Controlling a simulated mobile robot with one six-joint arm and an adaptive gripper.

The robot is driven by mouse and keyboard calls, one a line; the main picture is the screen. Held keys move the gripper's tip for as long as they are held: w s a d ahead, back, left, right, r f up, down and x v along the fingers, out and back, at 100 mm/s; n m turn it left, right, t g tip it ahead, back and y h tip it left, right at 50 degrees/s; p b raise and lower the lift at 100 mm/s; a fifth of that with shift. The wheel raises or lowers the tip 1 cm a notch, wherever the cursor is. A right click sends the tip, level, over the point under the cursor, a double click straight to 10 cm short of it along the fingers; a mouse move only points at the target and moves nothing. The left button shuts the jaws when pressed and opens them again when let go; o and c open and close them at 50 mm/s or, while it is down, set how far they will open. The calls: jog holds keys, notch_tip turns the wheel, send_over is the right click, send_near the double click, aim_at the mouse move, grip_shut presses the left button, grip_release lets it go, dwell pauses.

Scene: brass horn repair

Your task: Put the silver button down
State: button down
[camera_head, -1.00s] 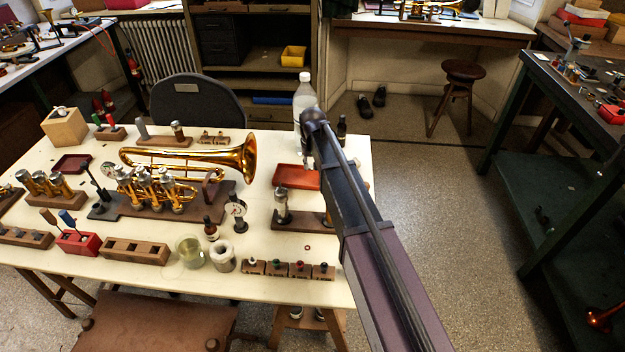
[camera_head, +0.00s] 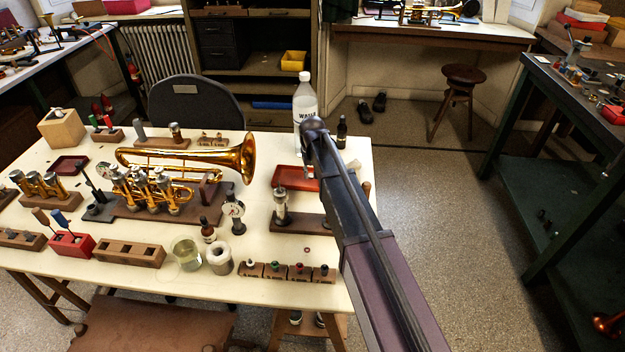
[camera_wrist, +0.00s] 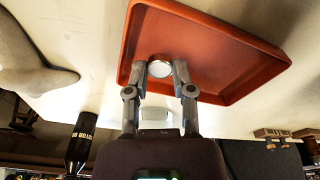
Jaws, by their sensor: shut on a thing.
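The silver button (camera_wrist: 160,68) shows in the wrist view as a small round bright disc between the fingertips of my gripper (camera_wrist: 161,70). My gripper is shut on it. Behind the button in that view is a red tray (camera_wrist: 215,45) with a raised rim; I cannot tell whether the button touches its floor. In the head view the red tray (camera_head: 290,178) lies at the right part of the workbench, partly covered by my arm. The gripper tips and the button are hidden there behind the arm.
A clear bottle (camera_head: 305,97) and a small dark bottle (camera_head: 341,132) stand behind my arm. A brass trumpet (camera_head: 190,165) lies left of the tray. A wooden stand (camera_head: 298,221) with a metal part is in front. The bench's right edge is close.

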jog(key=shift+f+b, duration=0.35)
jog(key=shift+f, duration=0.25)
jog(key=shift+f, duration=0.15)
jog(key=c, duration=0.8)
grip_release()
jog(key=shift+o, duration=0.2)
jog(key=shift+r, duration=0.25)
notch_tip(320, 180, up, 12)
jog(key=s+p, duration=0.1)
jog(key=p, duration=1.1)
jog(key=shift+s+d, duration=0.15)
jog(key=shift+s, duration=0.1)
jog(key=shift+f, duration=0.1)
